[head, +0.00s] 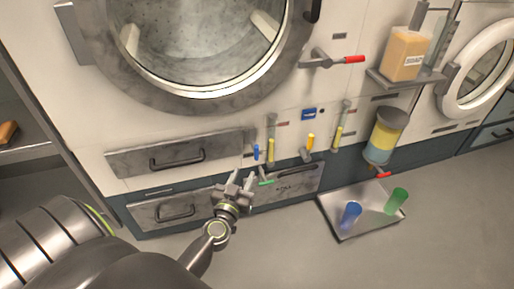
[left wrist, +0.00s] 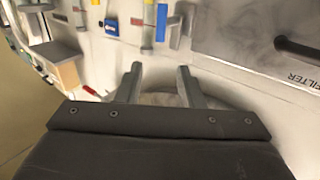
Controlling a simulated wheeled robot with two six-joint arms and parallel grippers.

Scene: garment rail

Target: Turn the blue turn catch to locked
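The blue turn catch (head: 256,151) is a small upright blue handle on the pale machine front, below the round door and right of the wide upper drawer. It also shows near the top of the left wrist view (left wrist: 161,22). My left gripper (head: 243,176) is below and slightly left of the catch, apart from it. In the left wrist view its two fingers (left wrist: 159,86) are spread with nothing between them. Whether the catch is at its locked mark is too small to tell. My right gripper is not in view.
A green handle (head: 266,183) sits close right of my gripper on the filter drawer (head: 297,185). A floor tray (head: 372,225) holds a blue cup and a green cup.

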